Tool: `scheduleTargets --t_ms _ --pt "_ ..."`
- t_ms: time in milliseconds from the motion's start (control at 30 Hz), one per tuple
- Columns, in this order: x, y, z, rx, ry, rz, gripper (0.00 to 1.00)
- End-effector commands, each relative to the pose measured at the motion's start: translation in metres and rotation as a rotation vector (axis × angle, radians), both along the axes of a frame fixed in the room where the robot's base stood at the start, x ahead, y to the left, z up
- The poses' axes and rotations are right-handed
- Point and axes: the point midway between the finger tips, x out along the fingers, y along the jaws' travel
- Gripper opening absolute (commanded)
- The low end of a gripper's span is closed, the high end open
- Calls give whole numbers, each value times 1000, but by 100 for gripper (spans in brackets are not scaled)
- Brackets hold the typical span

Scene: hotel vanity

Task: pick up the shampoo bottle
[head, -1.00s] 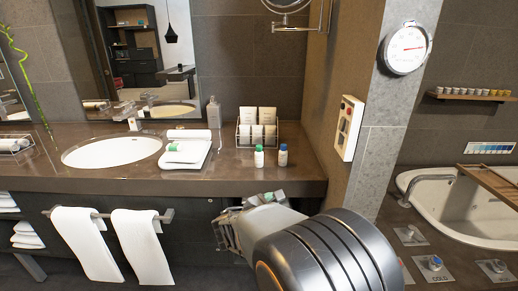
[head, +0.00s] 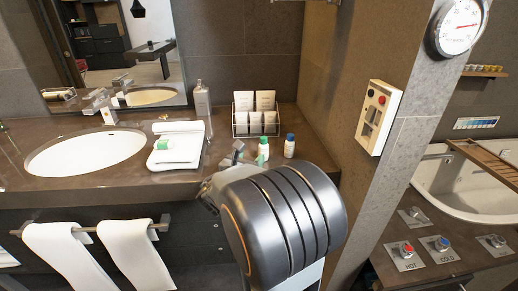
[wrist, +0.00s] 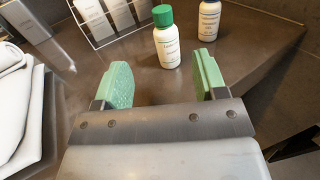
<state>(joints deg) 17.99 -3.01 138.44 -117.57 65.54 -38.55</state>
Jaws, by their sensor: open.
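Two small white bottles stand upright on the brown counter (head: 120,184). One is the green-capped bottle (head: 263,149), also in the wrist view (wrist: 167,43); the other is the blue-capped bottle (head: 289,147), at the upper right of the wrist view (wrist: 209,20). The labels are too small to tell which is shampoo. My gripper (wrist: 162,76) is open and empty, its green pads apart. The green-capped bottle is just beyond the gap between them, untouched. In the head view my arm hides most of the gripper, left of the bottles.
A wire rack (head: 255,114) of white packets stands behind the bottles. A clear tall bottle (head: 202,100) and a folded towel on a tray (head: 178,145) are to the left. A wall with a control panel (head: 378,117) bounds the right.

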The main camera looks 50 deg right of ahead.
Motion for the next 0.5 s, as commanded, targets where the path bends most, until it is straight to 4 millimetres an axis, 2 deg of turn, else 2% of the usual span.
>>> scheduleTargets --t_ms 33,200,500 --pt "1 -12 -1 1 0 -10 65" --pt "7 -41 -1 1 -1 -18 65" --pt "13 -58 0 0 -1 -14 65"
